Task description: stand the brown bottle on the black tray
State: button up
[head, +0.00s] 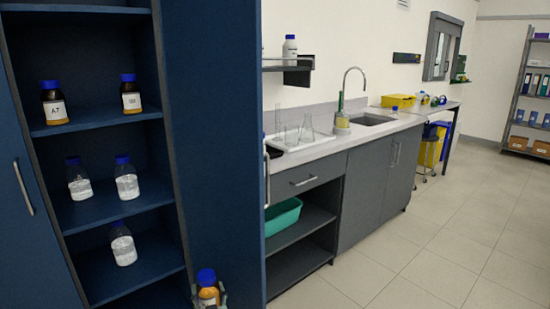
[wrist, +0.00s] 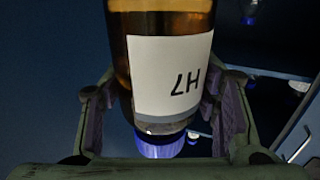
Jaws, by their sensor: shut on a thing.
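The brown bottle (head: 208,294) has a blue cap and a white label and shows at the bottom of the head view, in front of the blue cabinet. My gripper (head: 209,300) is shut on it, with a finger on each side. In the wrist view the bottle (wrist: 170,70) fills the middle between the fingers, and its label reads H7 upside down. A small dark patch (head: 274,152) on the near end of the counter may be the black tray; the cabinet side hides part of that spot.
An open blue cabinet (head: 222,150) stands close, its shelves holding brown bottles (head: 54,103) and clear bottles (head: 126,180). Beyond it, the counter (head: 345,140) carries glassware (head: 306,128) on a white drainer and a sink (head: 372,119). The tiled floor (head: 450,220) at right is clear.

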jog(key=s+d+f+m+h+b, duration=0.1)
jog(key=s+d+f+m+h, duration=0.1)
jog(key=s+d+f, duration=0.4)
jog(key=s+d+f+m+t+h, duration=0.1)
jog(key=s+d+f+h, duration=0.2)
jog(key=d+f, duration=0.9)
jog(key=s+d, duration=0.3)
jog(key=shift+f+m+h+b, duration=0.15)
jog(key=shift+m+h+b, duration=0.25)
